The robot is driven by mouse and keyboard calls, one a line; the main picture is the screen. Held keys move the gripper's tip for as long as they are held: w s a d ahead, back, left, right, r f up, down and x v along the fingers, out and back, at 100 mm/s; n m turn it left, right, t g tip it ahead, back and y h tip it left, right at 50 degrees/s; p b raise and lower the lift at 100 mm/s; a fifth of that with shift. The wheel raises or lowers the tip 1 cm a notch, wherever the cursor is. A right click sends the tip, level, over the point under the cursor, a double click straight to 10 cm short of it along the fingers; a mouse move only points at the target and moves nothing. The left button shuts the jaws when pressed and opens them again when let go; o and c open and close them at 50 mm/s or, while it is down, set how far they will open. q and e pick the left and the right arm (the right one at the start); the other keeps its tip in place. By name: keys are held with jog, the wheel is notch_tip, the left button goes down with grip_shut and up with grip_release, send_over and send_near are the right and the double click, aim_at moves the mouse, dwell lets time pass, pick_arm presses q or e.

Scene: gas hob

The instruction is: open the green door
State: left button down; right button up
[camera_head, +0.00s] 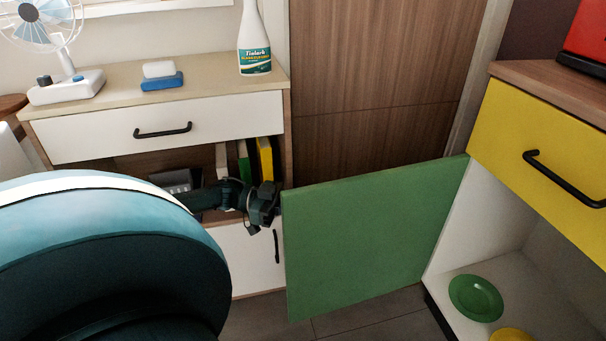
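The green door (365,240) stands swung wide out from the right-hand cabinet, hinged along its right edge. Behind it the cabinet's inside (500,235) shows, with a green plate (475,298) on its floor and part of a yellow plate (511,334) at the lower picture edge. My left gripper (272,207) is at the upper part of the door's free left edge. Its fingers are small and dark, and I cannot tell whether they touch the door or are parted. My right gripper is not in view.
A yellow drawer (545,160) with a black handle sits above the opening. At the left a cabinet with a white drawer (100,138) carries a fan (60,60), a spray bottle (254,45) and sponges (162,77). Its open shelf holds books (264,158). Grey floor shows below the door.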

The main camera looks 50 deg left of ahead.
pick_arm(q)
jog(key=shift+w+a, duration=0.2)
jog(key=shift+a, duration=0.2)
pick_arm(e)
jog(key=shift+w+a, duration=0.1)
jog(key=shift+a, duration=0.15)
pick_arm(q)
jog(key=c, duration=1.6)
grip_release()
jog(key=shift+c, duration=0.2)
jog(key=v, duration=0.7)
jog(key=shift+s+a, duration=0.15)
jog(key=shift+a, duration=0.05)
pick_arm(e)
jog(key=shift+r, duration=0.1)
